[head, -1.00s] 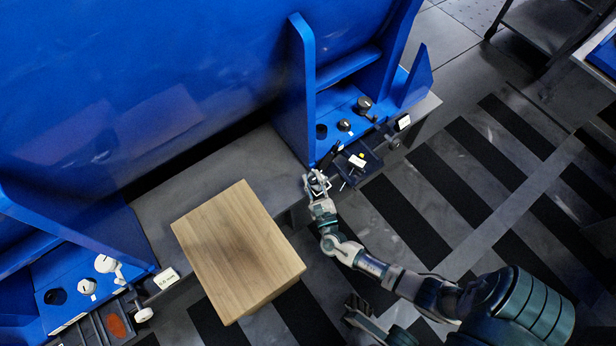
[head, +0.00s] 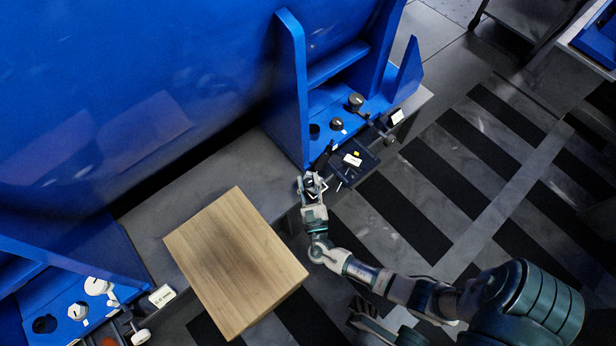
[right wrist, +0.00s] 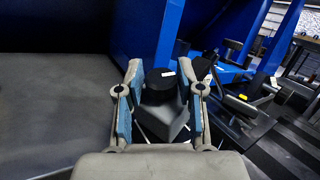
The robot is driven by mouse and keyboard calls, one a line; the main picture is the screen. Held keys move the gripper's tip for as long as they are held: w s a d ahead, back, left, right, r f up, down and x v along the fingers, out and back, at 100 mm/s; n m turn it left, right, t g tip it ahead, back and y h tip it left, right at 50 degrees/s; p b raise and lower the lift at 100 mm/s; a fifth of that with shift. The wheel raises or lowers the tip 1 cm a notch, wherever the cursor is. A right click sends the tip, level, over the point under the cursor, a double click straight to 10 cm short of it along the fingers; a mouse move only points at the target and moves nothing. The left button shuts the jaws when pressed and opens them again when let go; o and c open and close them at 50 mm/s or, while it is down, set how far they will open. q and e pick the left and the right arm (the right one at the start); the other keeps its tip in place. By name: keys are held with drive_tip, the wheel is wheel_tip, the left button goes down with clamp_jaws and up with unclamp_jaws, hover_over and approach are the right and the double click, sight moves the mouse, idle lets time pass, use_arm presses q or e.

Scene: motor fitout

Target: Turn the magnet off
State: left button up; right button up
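My right gripper (head: 311,184) is at the front edge of the grey bench, left of a small dark tray. In the right wrist view, its two fingers (right wrist: 160,72) are spread, one on each side of a grey block with a round black knob (right wrist: 159,80) on top, which looks like the magnet. A gap shows between the left finger and the block; the right finger is close to it, and contact cannot be told. In the head view the gripper mostly hides this block. My left gripper is not clearly seen.
A wooden block (head: 236,262) stands left of my right arm. The dark tray (head: 352,162) with small labels is right of the gripper. Blue upright panels (head: 291,90) rise behind it. Black knobs (head: 355,102) sit on the blue ledge. Striped floor (head: 440,200) is clear at right.

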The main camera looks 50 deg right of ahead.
drive_tip(key=shift+o, duration=0.7)
drive_tip(key=shift+s+a, duration=0.2)
drive_tip(key=v, duration=1.1)
drive_tip(key=shift+f, duration=0.2)
drive_tip(key=shift+s+a, duration=0.15)
